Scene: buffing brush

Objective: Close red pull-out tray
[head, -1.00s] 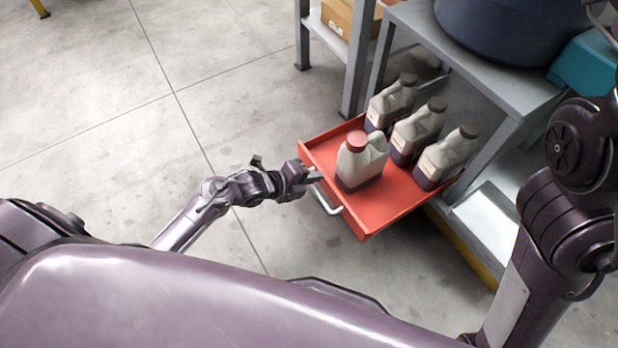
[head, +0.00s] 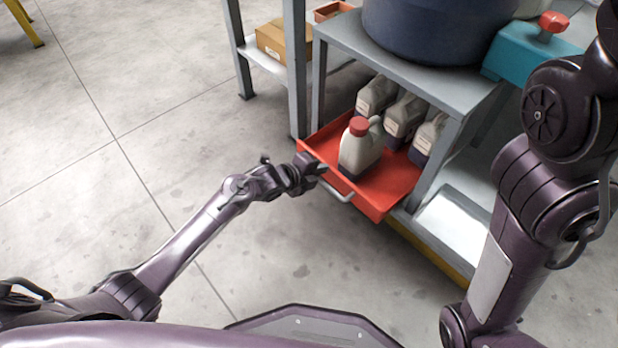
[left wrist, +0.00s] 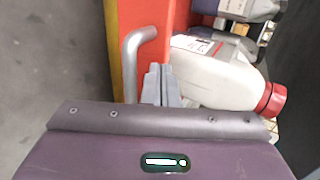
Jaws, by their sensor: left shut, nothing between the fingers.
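The red pull-out tray (head: 396,186) sticks part of the way out from under a grey workbench. A white jug with a red cap (head: 358,152) stands upright near its front, with several similar jugs (head: 405,117) behind it. A silver handle (head: 338,193) is on the tray's front; it also shows in the left wrist view (left wrist: 130,62). My left gripper (head: 322,168) is shut and empty at the tray's front edge, beside the handle and not around it. Whether its fingertips touch the tray is unclear. My right arm shows at the right, but its gripper is out of view.
The grey workbench (head: 408,68) carries a dark blue tub (head: 432,30) and a teal device with a red knob (head: 530,62). A shelf with a cardboard box (head: 284,44) stands at the back left. The floor at left is clear.

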